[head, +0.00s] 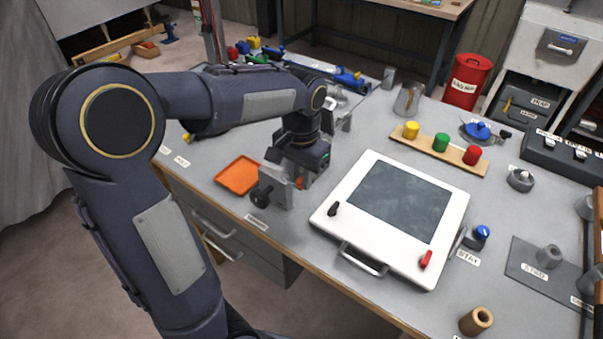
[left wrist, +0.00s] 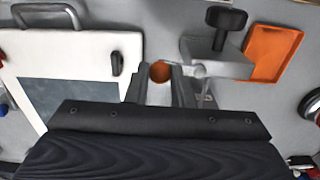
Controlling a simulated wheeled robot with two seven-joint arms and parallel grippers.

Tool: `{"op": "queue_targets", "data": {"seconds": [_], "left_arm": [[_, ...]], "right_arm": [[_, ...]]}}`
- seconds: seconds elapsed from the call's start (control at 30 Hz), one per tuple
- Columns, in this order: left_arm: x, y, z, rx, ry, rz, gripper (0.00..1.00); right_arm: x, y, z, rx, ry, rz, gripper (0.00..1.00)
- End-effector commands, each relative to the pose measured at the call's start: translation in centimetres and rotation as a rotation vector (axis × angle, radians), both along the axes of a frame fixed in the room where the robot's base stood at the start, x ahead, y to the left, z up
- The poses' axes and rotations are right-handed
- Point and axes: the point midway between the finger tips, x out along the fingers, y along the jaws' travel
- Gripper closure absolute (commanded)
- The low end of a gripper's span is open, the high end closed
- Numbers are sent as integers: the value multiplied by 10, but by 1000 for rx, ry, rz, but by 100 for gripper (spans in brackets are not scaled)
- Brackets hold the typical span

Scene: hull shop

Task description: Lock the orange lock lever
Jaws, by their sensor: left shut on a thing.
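The orange lock lever (head: 300,183) shows only as a small orange patch at my left gripper (head: 305,178) in the head view. In the left wrist view its round orange end (left wrist: 160,72) lies between the two fingers of the left gripper (left wrist: 158,84), which is shut on it. A grey metal block (head: 277,187) with a black knob (head: 262,196) stands right beside the lever, and the block also shows in the left wrist view (left wrist: 225,64). My right gripper is not in view.
An orange tray (head: 238,175) lies left of the block. A white case (head: 335,200) with a dark panel, black and red latches and a handle lies close on the right. Coloured cylinders on a wooden strip (head: 455,157) stand farther back. The bench's front edge is near.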

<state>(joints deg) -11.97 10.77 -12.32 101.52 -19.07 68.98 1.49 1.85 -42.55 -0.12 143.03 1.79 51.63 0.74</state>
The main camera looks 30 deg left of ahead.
Motion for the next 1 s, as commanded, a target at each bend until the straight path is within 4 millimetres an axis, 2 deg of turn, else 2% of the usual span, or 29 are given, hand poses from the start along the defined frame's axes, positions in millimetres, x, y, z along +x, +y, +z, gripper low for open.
{"op": "queue_targets", "data": {"seconds": [0.17,0.2,0.37,0.67,0.77,1.0], "left_arm": [[0,0,0,0,2,0,100],[0,0,0,0,2,0,78],[0,0,0,0,1,1,58],[0,0,2,0,0,1,58],[1,0,13,0,-3,2,58],[1,0,55,0,-4,1,58]], "right_arm": [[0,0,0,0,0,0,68],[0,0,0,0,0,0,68],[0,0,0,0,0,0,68],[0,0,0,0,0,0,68],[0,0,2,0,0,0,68],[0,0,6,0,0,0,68]]}}
